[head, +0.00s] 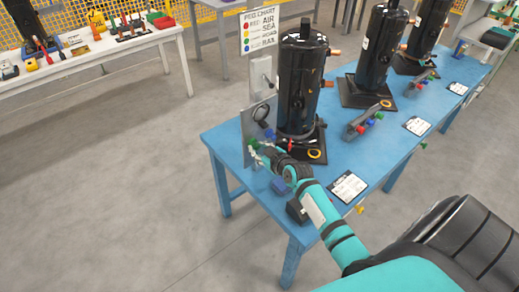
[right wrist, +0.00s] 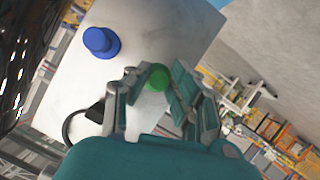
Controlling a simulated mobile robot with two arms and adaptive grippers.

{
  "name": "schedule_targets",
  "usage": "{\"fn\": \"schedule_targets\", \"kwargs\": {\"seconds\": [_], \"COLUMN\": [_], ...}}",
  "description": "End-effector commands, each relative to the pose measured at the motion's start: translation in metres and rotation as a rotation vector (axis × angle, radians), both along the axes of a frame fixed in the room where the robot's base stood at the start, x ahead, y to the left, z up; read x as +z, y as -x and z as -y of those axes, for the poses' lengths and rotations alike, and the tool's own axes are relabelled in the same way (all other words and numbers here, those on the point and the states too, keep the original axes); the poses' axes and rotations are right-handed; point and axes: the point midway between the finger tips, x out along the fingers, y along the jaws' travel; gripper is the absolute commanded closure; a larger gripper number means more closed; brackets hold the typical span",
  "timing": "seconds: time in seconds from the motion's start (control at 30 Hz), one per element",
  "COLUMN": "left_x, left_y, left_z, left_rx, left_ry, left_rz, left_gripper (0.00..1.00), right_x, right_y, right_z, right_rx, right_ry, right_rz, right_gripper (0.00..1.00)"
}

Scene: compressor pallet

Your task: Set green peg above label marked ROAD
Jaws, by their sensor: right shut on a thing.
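The green peg (head: 254,143) is at the grey upright panel (head: 246,125) on the left end of the blue table. My right gripper (head: 259,151) is shut on it. In the right wrist view the green peg (right wrist: 159,78) shows between the fingertips (right wrist: 162,88), in front of the pale panel (right wrist: 150,30). I cannot tell whether the peg touches the panel. A blue peg (right wrist: 101,42) stands on the panel; it also shows in the head view (head: 269,133). No ROAD label is readable on the panel. My left gripper is out of view.
A peg chart (head: 262,30) stands behind the panel. A black compressor (head: 301,85) stands close right of it, with more along the blue table (head: 385,155). A white label card (head: 347,187) lies on the table. The floor at left is clear.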

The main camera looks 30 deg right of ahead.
Motion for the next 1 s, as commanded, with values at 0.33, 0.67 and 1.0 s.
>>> {"fn": "schedule_targets", "kwargs": {"seconds": [0.33,0.67,1.0], "left_x": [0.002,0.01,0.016], "left_y": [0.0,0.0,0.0], "left_z": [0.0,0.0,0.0], "left_rx": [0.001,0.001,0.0], "left_ry": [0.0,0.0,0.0], "left_rz": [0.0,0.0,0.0], "left_gripper": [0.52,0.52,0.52], "right_x": [0.0,0.001,0.001], "right_y": [0.004,0.021,0.038], "right_z": [0.001,0.002,0.003], "right_rx": [0.0,0.001,0.001], "right_ry": [0.001,0.001,0.0], "right_rz": [-0.001,-0.002,-0.001], "right_gripper": [1.0,1.0,1.0]}}
